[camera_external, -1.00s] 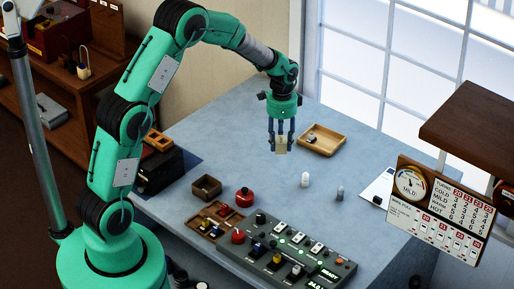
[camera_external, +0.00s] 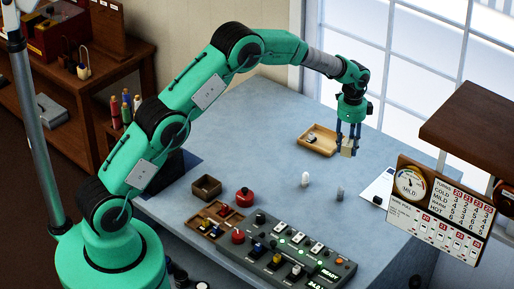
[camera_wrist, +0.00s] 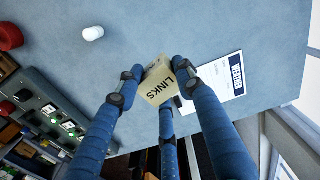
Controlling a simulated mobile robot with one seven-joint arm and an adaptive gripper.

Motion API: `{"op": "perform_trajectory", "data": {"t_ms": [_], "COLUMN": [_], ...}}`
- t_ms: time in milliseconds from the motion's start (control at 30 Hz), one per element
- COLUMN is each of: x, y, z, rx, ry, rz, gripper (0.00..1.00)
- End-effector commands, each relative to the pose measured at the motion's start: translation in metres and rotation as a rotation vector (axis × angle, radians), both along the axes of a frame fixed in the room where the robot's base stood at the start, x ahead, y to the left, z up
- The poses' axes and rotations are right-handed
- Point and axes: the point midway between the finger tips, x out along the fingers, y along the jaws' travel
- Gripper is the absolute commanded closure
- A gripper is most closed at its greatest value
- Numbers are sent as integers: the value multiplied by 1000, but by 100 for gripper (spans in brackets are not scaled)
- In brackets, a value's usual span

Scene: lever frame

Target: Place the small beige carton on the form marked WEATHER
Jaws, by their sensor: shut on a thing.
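The small beige carton (camera_external: 347,149) is held in my gripper (camera_external: 349,140), above the table. In the wrist view the carton (camera_wrist: 158,84) shows the word LINKS, and the blue fingers of my gripper (camera_wrist: 160,86) press on it from both sides. The white form (camera_wrist: 222,76) marked WEATHER lies flat on the table, to the right of the carton in that view and partly behind it and a finger. In the external view the form (camera_external: 374,191) lies at the table's right side, lower right of my gripper.
A small dark object (camera_external: 377,200) sits on or beside the form. A control panel (camera_external: 290,252) and a hanging sign board (camera_external: 441,212) are nearer the camera.

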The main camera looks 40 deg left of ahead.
Motion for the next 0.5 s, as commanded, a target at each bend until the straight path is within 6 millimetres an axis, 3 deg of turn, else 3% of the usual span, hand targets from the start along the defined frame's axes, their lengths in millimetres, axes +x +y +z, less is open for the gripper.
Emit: {"op": "perform_trajectory", "data": {"t_ms": [500], "x": [39], "y": [-103], "z": [-20], "rx": [0], "ry": [-1], "rz": [-218], "gripper": [90]}}
